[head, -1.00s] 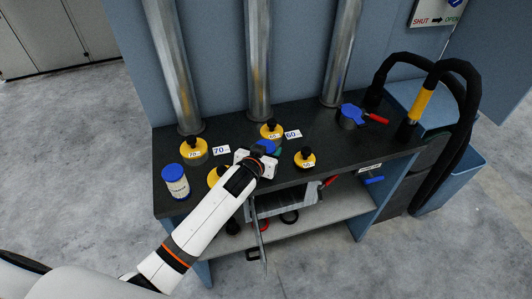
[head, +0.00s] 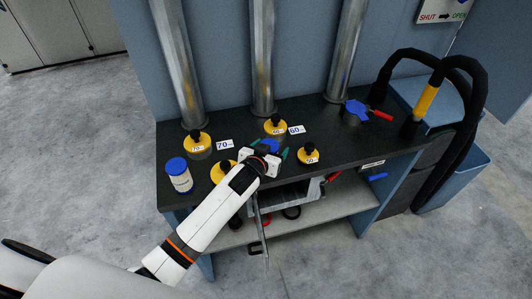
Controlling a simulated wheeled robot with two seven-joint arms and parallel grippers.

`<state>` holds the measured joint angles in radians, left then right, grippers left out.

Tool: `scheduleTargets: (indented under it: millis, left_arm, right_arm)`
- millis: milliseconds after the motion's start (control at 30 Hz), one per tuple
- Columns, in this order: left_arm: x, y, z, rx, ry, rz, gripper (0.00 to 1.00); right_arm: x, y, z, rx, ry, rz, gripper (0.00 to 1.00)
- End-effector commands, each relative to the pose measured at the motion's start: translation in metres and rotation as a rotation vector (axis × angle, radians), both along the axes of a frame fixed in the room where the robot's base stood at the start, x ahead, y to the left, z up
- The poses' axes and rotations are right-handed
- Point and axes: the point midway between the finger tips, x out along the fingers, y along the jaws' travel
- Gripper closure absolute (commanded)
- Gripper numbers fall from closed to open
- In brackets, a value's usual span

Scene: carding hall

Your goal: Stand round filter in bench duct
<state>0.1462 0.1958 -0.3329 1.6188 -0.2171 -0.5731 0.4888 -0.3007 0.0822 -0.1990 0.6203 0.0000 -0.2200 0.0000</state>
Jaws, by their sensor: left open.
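My left gripper (head: 268,154) reaches in over the middle of the dark bench top. It is open, with its green-tipped fingers spread around or above a small blue round thing (head: 269,146). The arm partly hides this thing, and I cannot tell whether it is the filter or a duct part. A white canister with a blue top (head: 178,180) stands upright at the bench's left front. My right gripper is not in view.
Metal pipes (head: 263,60) rise at the back of the bench (head: 340,142). Another yellow cap (head: 222,174) lies partly behind my arm. A blue fitting with a red handle (head: 357,111) and black hoses (head: 472,100) are at the right. A lower shelf (head: 335,210) holds loose items.

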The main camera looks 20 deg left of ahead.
Motion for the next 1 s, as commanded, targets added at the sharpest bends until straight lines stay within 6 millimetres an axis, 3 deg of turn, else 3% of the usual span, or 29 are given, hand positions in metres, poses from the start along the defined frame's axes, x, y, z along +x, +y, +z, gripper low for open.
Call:
scheduleTargets:
  millis: [600,1000]
  left_arm:
    - [-0.099,0.008,0.040,-0.001,-0.001,0.000,0.25]
    - [-0.110,0.009,0.047,0.000,-0.001,0.001,0.25]
  right_arm:
    - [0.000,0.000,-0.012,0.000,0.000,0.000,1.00]
    - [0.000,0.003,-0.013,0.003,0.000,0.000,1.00]
